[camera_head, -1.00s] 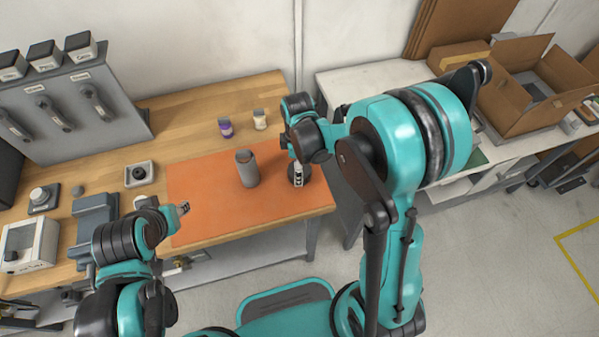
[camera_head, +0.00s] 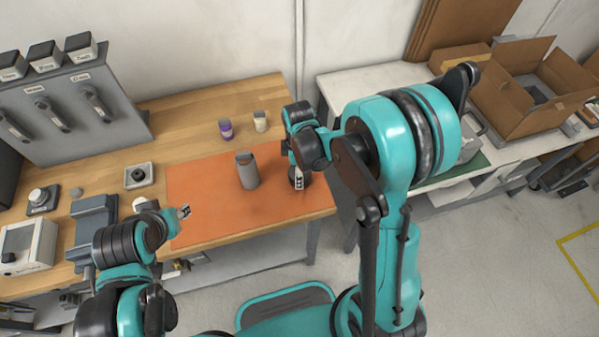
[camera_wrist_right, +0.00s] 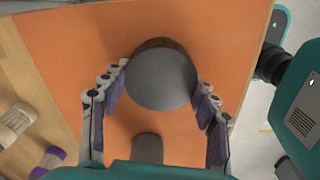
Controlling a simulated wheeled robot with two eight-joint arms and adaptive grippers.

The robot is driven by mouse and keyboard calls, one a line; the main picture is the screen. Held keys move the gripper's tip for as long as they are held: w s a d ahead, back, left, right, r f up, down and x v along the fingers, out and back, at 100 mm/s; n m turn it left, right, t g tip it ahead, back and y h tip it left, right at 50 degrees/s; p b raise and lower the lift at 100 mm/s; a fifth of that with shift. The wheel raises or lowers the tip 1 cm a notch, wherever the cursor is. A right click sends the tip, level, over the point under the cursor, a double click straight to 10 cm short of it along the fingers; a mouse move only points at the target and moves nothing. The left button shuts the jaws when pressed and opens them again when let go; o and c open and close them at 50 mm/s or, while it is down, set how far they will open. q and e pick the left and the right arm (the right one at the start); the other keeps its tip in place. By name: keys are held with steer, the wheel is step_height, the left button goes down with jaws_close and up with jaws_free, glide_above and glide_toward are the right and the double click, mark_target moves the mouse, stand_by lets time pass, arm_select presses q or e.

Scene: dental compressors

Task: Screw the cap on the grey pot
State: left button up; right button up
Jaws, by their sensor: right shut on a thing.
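The grey pot (camera_head: 248,172) stands upright on the orange mat (camera_head: 205,190), with a darker top. My right gripper (camera_head: 298,182) is low over the mat, to the right of the pot. In the right wrist view, my right gripper (camera_wrist_right: 160,100) has its fingers on either side of a round grey cap (camera_wrist_right: 162,80) with a brown edge, and is shut on it. The grey pot (camera_wrist_right: 148,149) shows below the cap there, partly cut off by my gripper body. My left gripper (camera_head: 184,212) is over the mat's left front edge, apart from the pot; its opening is too small to judge.
A purple-labelled bottle (camera_head: 226,128) and a cream-labelled bottle (camera_head: 260,121) stand behind the mat. A small square tray (camera_head: 139,175) and a grey fixture (camera_head: 94,222) are at left. Open mat lies between the left gripper and the pot.

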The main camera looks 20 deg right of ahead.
steer(key=shift+r, duration=0.15)
